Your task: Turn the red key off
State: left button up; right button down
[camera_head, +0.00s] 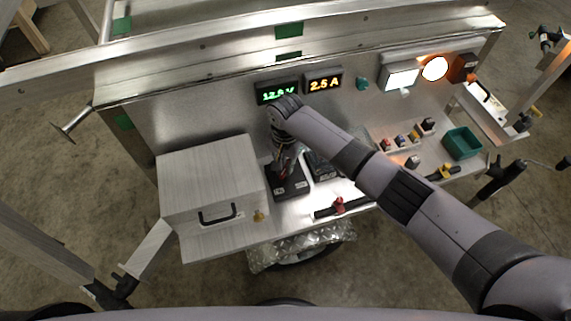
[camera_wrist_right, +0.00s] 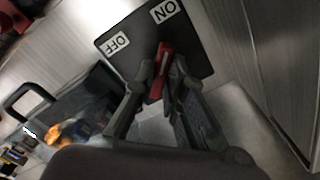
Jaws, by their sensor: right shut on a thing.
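The red key (camera_wrist_right: 164,62) stands on a black switch plate (camera_wrist_right: 195,57) in the right wrist view. The plate carries a white ON label (camera_wrist_right: 165,11) and a white OFF label (camera_wrist_right: 118,41). The key's far end lies nearer the ON label. My right gripper (camera_wrist_right: 162,78) is shut on the key, one finger on each side. In the head view my right gripper (camera_head: 285,158) reaches down over the black switch plate (camera_head: 290,186), and it mostly hides the key there. My left gripper is not in view.
A lidded metal box (camera_head: 205,175) stands left of the switch plate. A black device (camera_head: 322,166) lies close on its right. Behind, a green voltage display (camera_head: 277,92) and an orange display reading 2.5 A (camera_head: 323,83) are lit. A green bin (camera_head: 461,143) stands at right.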

dwell(0.5)
jog(key=shift+r+n+p, duration=0.15)
jog(key=shift+n+p, duration=0.35)
jog(key=shift+n, duration=0.1)
jog(key=shift+n+p, duration=0.7)
jog(key=shift+n, duration=0.5)
jog(key=n+p, duration=0.2)
jog(key=n, duration=0.7)
jog(key=shift+n+p, duration=0.35)
jog(key=shift+n, duration=0.05)
jog(key=shift+w+n, duration=0.1)
jog(key=shift+n, duration=2.2)
jog(key=c, duration=1.6)
grip_release()
jog(key=shift+c, duration=0.2)
